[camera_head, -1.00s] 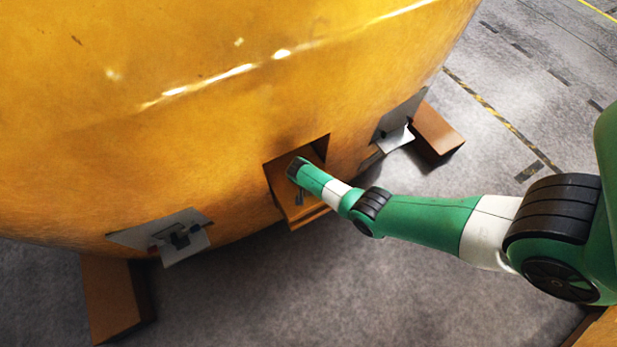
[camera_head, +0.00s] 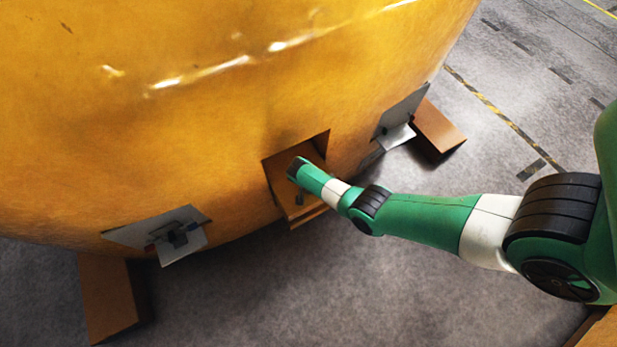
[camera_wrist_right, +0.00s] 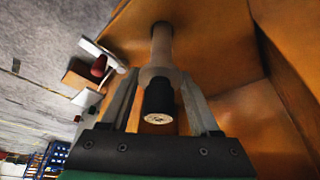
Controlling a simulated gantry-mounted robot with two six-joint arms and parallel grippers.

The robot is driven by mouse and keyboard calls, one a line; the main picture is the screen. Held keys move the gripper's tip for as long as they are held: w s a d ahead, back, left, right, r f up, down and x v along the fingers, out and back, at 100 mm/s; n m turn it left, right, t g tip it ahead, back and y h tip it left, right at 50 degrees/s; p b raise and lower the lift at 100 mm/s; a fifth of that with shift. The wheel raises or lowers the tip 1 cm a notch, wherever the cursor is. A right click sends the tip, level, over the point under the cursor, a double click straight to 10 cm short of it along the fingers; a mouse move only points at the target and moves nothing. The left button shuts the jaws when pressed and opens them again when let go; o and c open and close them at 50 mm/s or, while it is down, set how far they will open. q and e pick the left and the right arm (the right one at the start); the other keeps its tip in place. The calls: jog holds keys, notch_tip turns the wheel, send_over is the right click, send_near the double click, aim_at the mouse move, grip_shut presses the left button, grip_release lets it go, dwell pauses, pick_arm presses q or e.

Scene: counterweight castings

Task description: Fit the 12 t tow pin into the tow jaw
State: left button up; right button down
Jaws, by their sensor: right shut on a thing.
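The tow pin (camera_wrist_right: 163,48) is a grey-brown shaft with a wider collar and a black end in the right wrist view. My right gripper (camera_wrist_right: 160,76) is shut on it, with one finger on each side. The pin's far end meets an orange surface of the tow jaw (camera_wrist_right: 205,35); I cannot tell whether it is in a hole. In the head view the tow jaw (camera_head: 284,190) is a square recess low in the yellow casting. My left gripper is out of view.
The large yellow casting (camera_head: 170,130) fills the upper left. Grey metal brackets (camera_head: 165,232) (camera_head: 398,125) stick out on either side of the recess. Brown blocks (camera_head: 108,298) (camera_head: 437,133) stand under the casting. The grey floor in front is clear.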

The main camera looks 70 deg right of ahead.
notch_tip(320, 180, down, 8)
jog(key=b, duration=0.6)
jog(key=shift+w+r+b, duration=0.15)
jog(key=shift+b, duration=0.2)
dwell(1.8)
jog(key=shift+c, duration=0.4)
grip_release()
jog(key=shift+d, duration=0.1)
jog(key=shift+o, duration=0.2)
jog(key=p+v, duration=0.9)
jog(key=v, duration=0.2)
jog(key=shift+a+r, duration=0.2)
jog(key=shift+a, duration=0.05)
